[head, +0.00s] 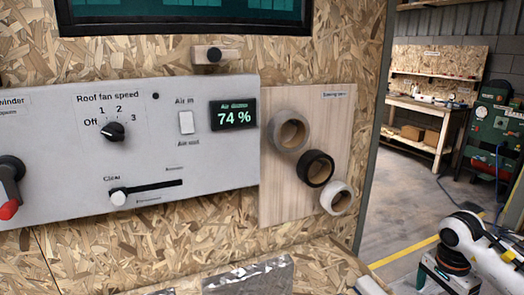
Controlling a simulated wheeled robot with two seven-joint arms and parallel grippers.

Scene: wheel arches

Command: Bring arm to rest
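Neither of my grippers can be made out in the head view. A white jointed arm part (484,246) with a dark joint shows at the lower right corner, and no fingers can be made out on it. In front of me a grey control panel (60,132) is fixed to a chipboard wall. It carries a black fan speed knob (113,131), a white rocker switch (186,122), a slider with a white knob (118,198) near its left end, and a display (233,115) reading 74 %. A crank with a red grip (8,209) is cut by the left edge. Nothing touches these controls.
Three tape rolls, grey (275,133), black (302,169) and white (328,198), hang on a light wooden board (277,204). A silvery wrapped item (248,280) lies at the bottom. Beyond the wall's right edge are open floor, a workbench (425,108) and a green machine (496,122).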

